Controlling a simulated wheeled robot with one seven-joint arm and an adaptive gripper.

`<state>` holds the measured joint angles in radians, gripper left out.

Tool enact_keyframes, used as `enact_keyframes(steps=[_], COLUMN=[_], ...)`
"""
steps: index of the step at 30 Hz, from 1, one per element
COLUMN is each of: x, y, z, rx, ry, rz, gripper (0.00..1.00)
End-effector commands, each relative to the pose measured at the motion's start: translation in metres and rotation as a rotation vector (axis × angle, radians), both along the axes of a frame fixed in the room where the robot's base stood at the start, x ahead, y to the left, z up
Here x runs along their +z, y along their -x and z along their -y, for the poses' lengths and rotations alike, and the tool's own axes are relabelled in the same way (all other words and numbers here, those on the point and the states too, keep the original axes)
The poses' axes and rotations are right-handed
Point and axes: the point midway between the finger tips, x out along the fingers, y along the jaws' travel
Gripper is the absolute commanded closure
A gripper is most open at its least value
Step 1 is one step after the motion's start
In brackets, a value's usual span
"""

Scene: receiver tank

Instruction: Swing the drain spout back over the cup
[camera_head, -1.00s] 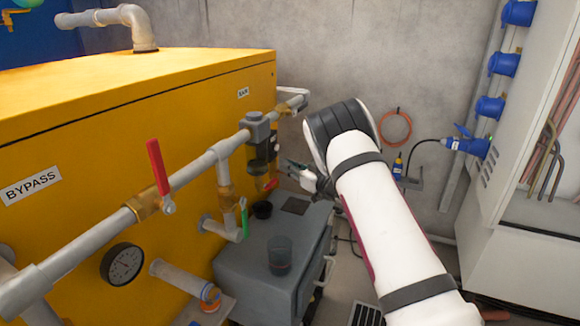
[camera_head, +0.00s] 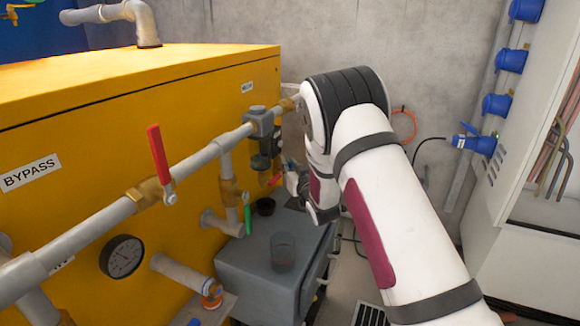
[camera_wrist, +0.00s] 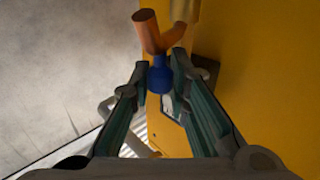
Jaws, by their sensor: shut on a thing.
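The drain spout (camera_wrist: 150,35) is an orange-brown bent tube in the wrist view, with a blue end piece (camera_wrist: 160,76). My gripper (camera_wrist: 160,66) has its fingers on both sides of this blue piece and is shut on it. In the head view the spout (camera_head: 275,180) shows as a small orange-brown bit under the dark filter bowl (camera_head: 262,160), and my gripper (camera_head: 286,170) reaches it from the right, partly hidden by my wrist.
The yellow tank (camera_head: 100,150) fills the left, with a grey pipe (camera_head: 95,225) along its front. A red lever (camera_head: 158,150), a green handle (camera_head: 247,219) and a gauge (camera_head: 121,257) stick out there. A white cabinet (camera_head: 525,210) stands at the right.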

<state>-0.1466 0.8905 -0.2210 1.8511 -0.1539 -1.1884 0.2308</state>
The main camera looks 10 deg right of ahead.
Motion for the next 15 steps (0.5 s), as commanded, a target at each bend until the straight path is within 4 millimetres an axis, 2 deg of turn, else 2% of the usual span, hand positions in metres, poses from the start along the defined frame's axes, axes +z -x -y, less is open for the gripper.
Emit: enact_keyframes(steps=[2, 3, 5, 6, 15], x=[-0.0002, -0.0002, -0.0002, -0.0003, -0.0004], y=[0.0004, 0.0004, 0.0004, 0.0004, 0.0014], z=[-0.0014, -0.0014, -0.0014, -0.0013, -0.0003], rx=[0.003, 0.004, 0.004, 0.004, 0.002], ry=[0.000, 0.000, 0.000, 0.000, 0.000], rz=[-0.001, -0.001, -0.001, -0.001, -0.001], gripper=[1.00, 0.79, 0.65, 0.63, 0.63])
